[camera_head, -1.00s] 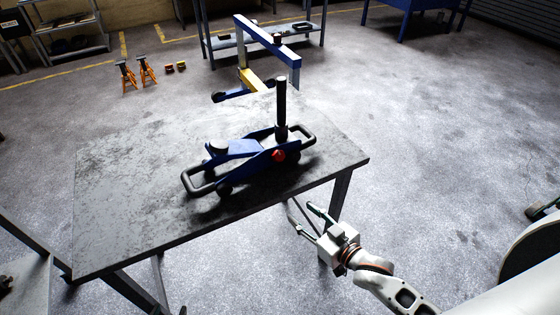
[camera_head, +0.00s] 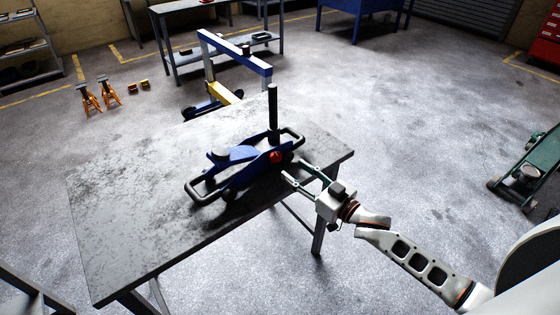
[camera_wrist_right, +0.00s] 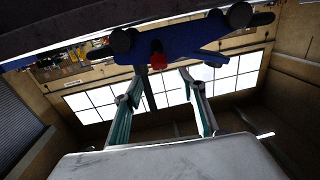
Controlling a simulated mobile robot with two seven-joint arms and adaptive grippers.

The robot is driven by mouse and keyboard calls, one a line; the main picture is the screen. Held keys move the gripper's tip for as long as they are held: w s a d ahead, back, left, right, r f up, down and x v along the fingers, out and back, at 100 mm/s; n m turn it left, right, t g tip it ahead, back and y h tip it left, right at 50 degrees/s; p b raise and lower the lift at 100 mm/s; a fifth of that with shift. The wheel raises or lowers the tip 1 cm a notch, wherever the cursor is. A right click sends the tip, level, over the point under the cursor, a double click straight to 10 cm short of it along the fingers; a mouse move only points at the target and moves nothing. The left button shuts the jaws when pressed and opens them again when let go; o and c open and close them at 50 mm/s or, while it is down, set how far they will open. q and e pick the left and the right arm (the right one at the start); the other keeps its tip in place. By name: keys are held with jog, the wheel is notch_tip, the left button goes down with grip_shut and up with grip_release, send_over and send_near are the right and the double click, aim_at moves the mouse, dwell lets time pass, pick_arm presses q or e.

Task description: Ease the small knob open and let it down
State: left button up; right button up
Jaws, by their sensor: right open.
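The blue trolley jack (camera_head: 236,168) stands on the grey table, its black handle (camera_head: 273,108) upright. The small red knob (camera_head: 275,157) is on the jack's side near the handle's foot. My right gripper (camera_head: 294,172) is open and empty at the table's front right edge, close to the knob, with a gap between them. In the right wrist view the picture is upside down: the blue jack (camera_wrist_right: 200,38) and the red knob (camera_wrist_right: 158,60) show beyond the open fingers (camera_wrist_right: 160,85). My left gripper is not in view.
The table (camera_head: 130,200) has bare room left of the jack. A blue and yellow hoist (camera_head: 235,62) stands behind it. Orange jack stands (camera_head: 98,95) are on the floor at the left. A green jack (camera_head: 530,170) is on the floor at the right.

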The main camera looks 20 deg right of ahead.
aim_at(279, 158)
jog(key=shift+x, duration=3.9)
jog(key=c, duration=1.1)
